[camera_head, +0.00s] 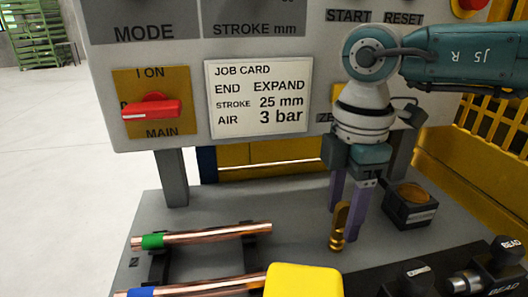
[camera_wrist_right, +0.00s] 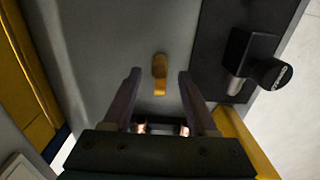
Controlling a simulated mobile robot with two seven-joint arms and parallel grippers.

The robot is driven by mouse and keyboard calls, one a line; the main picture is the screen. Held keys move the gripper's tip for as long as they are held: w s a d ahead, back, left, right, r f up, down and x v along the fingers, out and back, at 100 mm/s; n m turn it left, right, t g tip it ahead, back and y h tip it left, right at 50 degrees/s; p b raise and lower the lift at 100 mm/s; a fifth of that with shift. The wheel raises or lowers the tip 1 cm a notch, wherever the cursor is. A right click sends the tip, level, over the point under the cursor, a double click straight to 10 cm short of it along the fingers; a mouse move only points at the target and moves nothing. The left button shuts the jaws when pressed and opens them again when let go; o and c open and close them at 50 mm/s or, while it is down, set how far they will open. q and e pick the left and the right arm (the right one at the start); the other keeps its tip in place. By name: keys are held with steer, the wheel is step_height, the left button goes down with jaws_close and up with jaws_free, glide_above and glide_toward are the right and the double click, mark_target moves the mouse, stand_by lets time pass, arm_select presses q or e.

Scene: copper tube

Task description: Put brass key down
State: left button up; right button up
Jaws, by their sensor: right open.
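The brass key (camera_head: 339,228) is a small gold-coloured piece at the grey bench, below the control panel. In the right wrist view the brass key (camera_wrist_right: 159,73) shows between the fingertips, with a gap on each side. My right gripper (camera_head: 345,222) points down over the bench with its two purple-grey fingers spread. The fingers stand around the key and do not appear to close on it. I cannot tell whether the key stands or leans on the bench. My left gripper is not in view.
Copper tubes with green (camera_head: 152,241) and blue bands rest on black supports at the left. A yellow block (camera_head: 303,281) is in front. A black box with an amber top (camera_head: 411,205) stands right of the gripper. Black tools (camera_head: 490,268) lie at the front right.

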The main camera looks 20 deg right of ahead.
step_height(320, 180, up, 11)
steer(key=shift+r+b, duration=0.1)
steer(key=shift+b, duration=0.2)
